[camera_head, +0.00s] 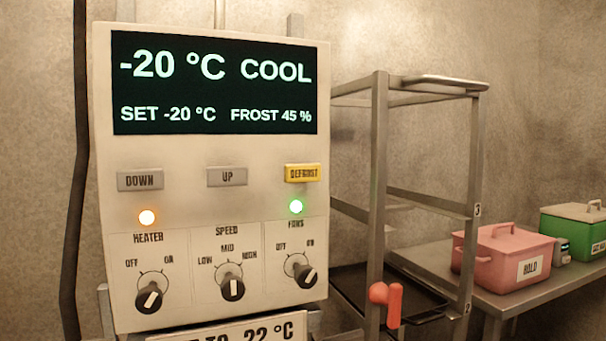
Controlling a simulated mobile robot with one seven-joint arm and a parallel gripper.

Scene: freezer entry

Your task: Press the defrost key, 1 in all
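The yellow DEFROST key (303,173) sits at the right end of the key row on a pale control panel (110,260). Nothing touches it. The grey DOWN key (140,180) and UP key (227,176) are to its left. The display (214,84) above reads -20 °C, COOL, SET -20 °C, FROST 45 %. An orange lamp (147,217) is lit above HEATER, and a green lamp (296,207) is lit above FANS. My gripper is not in view.
Three black knobs line the panel's lower part, including the SPEED knob (232,286). A metal rack (378,180) with a red handle (393,303) stands to the right. Beyond it, a table (520,295) holds a pink box (500,255) and a green box (575,230).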

